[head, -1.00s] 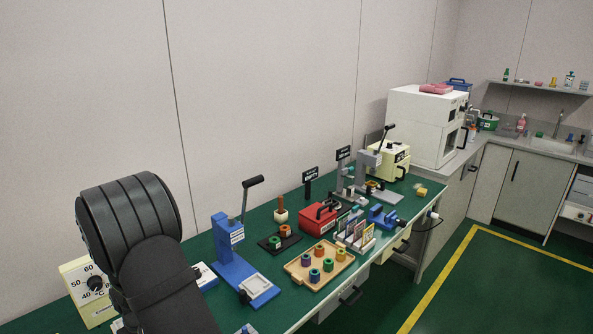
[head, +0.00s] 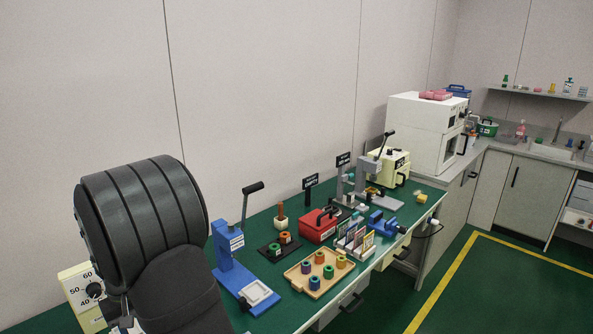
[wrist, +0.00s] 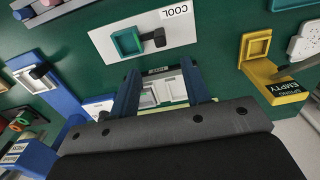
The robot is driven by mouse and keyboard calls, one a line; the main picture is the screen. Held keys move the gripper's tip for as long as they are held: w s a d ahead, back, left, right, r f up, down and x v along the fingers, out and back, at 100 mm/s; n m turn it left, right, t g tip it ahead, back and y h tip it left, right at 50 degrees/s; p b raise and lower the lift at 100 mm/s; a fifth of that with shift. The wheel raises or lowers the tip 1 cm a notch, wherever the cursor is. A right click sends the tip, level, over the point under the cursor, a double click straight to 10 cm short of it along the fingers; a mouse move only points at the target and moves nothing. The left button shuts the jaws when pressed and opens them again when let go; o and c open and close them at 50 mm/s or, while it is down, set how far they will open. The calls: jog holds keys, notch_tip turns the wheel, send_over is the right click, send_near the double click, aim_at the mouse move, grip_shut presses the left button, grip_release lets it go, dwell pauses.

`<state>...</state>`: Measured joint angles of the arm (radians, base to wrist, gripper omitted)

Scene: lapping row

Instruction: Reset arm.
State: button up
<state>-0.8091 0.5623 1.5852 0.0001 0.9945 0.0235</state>
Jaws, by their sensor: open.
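My gripper (wrist: 162,78) shows in the wrist view as two dark blue fingers, spread apart with nothing held between them. Beyond the fingers lies a pale, framed object on the green bench top, partly hidden by the gripper body. A white plate marked COOL (wrist: 178,30), with a green square frame and a black handle on it, lies just past the fingertips. In the head view my arm's dark links fill the lower left, and the gripper itself is hidden.
In the head view, a blue lever press (head: 228,262), a wooden tray (head: 292,275) with several coloured rings, and a red box (head: 318,228) stand on the bench. A yellow holder marked EMPTY (wrist: 258,75) lies right in the wrist view. Space above the bench's right half looks clear.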

notch_tip(320, 180, up, 5)
notch_tip(320, 180, down, 17)
jog(key=shift+f, duration=0.15)
jog(key=shift+w+a+r, duration=0.1)
jog(key=shift+r, duration=0.3)
jog(key=r, duration=0.6)
jog(key=shift+w+d+r, duration=0.1)
jog(key=shift+d+r, duration=0.05)
jog(key=shift+d, duration=0.1)
jog(key=w+d+r+n, duration=0.1)
jog(key=w+d+n, duration=0.4)
jog(key=w+d, duration=0.3)
jog(key=shift+d+r, duration=0.15)
jog(key=shift+d, duration=0.45)
